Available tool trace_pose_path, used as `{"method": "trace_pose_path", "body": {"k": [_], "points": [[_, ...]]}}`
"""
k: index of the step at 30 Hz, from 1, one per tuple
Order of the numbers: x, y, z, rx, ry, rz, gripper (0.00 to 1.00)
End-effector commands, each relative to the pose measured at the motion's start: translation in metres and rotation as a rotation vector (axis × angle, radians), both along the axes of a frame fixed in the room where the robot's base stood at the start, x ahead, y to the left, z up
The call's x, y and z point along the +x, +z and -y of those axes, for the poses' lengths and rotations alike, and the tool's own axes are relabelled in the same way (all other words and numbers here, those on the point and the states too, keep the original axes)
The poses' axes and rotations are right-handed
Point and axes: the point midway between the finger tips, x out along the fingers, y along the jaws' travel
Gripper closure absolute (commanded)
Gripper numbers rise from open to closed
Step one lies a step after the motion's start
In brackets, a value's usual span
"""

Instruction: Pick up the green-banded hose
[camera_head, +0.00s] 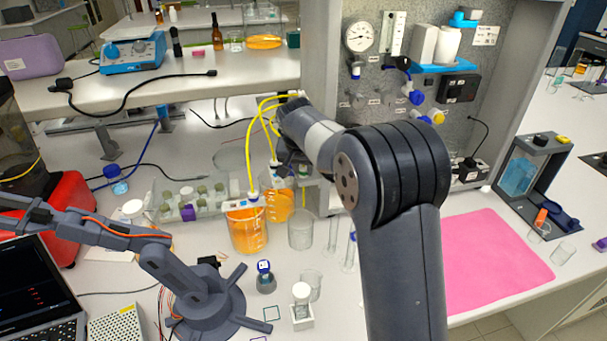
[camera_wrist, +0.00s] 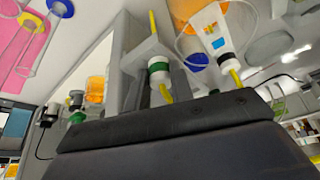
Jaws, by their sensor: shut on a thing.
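The green-banded hose (camera_wrist: 159,68) shows in the wrist view as a white end fitting with a green band and a yellow tube. My gripper (camera_wrist: 160,80) has its fingers on either side of this fitting and is shut on it. A second white fitting with a blue mark (camera_wrist: 217,43) is to the right, also on a yellow tube. In the head view, yellow tubes (camera_head: 250,150) loop down from near my wrist toward two beakers of orange liquid. My gripper is mostly hidden behind my arm there, and the green band cannot be made out.
The left orange beaker (camera_head: 247,232) and right orange beaker (camera_head: 279,203) stand close to my gripper, with a clear beaker (camera_head: 301,231) beside them. A vial rack (camera_head: 188,198) is to the left. The gauge panel (camera_head: 440,110) rises behind my arm. A pink mat (camera_head: 490,262) lies right.

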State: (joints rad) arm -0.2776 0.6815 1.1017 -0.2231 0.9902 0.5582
Motion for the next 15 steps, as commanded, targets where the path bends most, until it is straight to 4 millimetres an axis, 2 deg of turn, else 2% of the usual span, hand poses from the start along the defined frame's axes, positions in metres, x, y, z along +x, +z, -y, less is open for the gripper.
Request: {"method": "trace_pose_path", "body": {"k": [8, 15], "points": [[0.000, 0.010, 0.000, 0.000, -0.001, 0.002, 1.00], [0.001, 0.046, 0.000, 0.001, 0.000, 0.004, 1.00]]}}
